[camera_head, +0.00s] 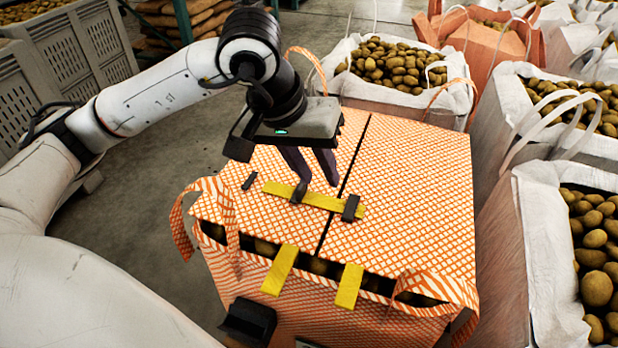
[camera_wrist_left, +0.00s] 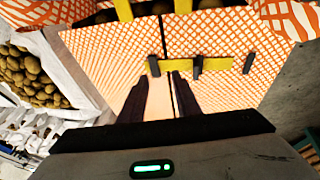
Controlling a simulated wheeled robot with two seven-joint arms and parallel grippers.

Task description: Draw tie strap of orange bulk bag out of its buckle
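The orange bulk bag (camera_head: 420,180) is closed by two checked top flaps that meet at a dark seam. A yellow tie strap (camera_head: 323,201) lies across the seam and also shows in the left wrist view (camera_wrist_left: 218,64). A black buckle (camera_head: 350,208) sits around the strap near its right end. Another black piece (camera_head: 298,193) crosses the strap, and a third (camera_head: 250,181) lies apart from its left end. My left gripper (camera_head: 314,186) is above the flaps beside the strap. Its dark fingers (camera_wrist_left: 160,76) are apart and hold nothing visible.
Two yellow straps (camera_head: 280,270) (camera_head: 348,286) hang over the bag's front edge, with potatoes showing in the gap. Orange handle loops (camera_head: 222,205) stand at the corners. White potato bags (camera_head: 545,240) crowd the right and back. Grey crates (camera_head: 75,45) stand back left; floor is clear at left.

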